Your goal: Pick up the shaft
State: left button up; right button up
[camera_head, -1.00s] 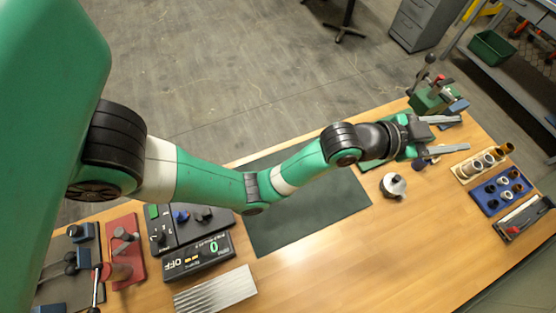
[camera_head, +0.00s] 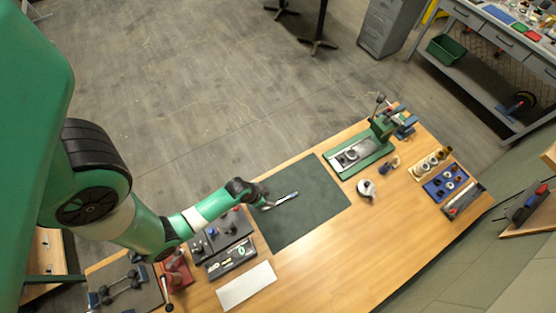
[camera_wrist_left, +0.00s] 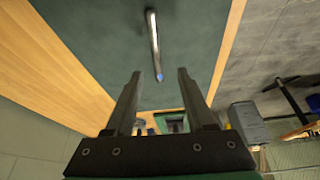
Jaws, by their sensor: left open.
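In the head view the left gripper (camera_head: 266,204) is over the left part of the mat (camera_head: 310,212). A slim pale piece, seemingly the shaft (camera_head: 287,197), shows at its tips; small size blurs finger and rod together. My right gripper is in no view.
A green press (camera_head: 383,125) and its base stand at the far right of the mat. A round metal part (camera_head: 366,188), a blue tray (camera_head: 445,183) and rings lie farther right.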

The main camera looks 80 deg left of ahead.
aim_at(280, 201)
pick_arm(q)
jog(key=b+x, duration=0.1)
jog(key=x, duration=0.2)
jog(key=shift+s+d+f, duration=0.1)
jog(key=shift+w+f, duration=0.5)
jog(key=shift+f, duration=0.15)
jog(key=x, duration=0.1)
jog(key=b+x, duration=0.1)
jog(key=x, duration=0.1)
jog(key=b+x, duration=0.1)
jog(key=x, duration=0.1)
jog(key=shift+w+d, duration=0.1)
jog(key=shift+w, duration=0.15)
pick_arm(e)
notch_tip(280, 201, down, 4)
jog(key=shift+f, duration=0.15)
pick_arm(q)
grip_shut()
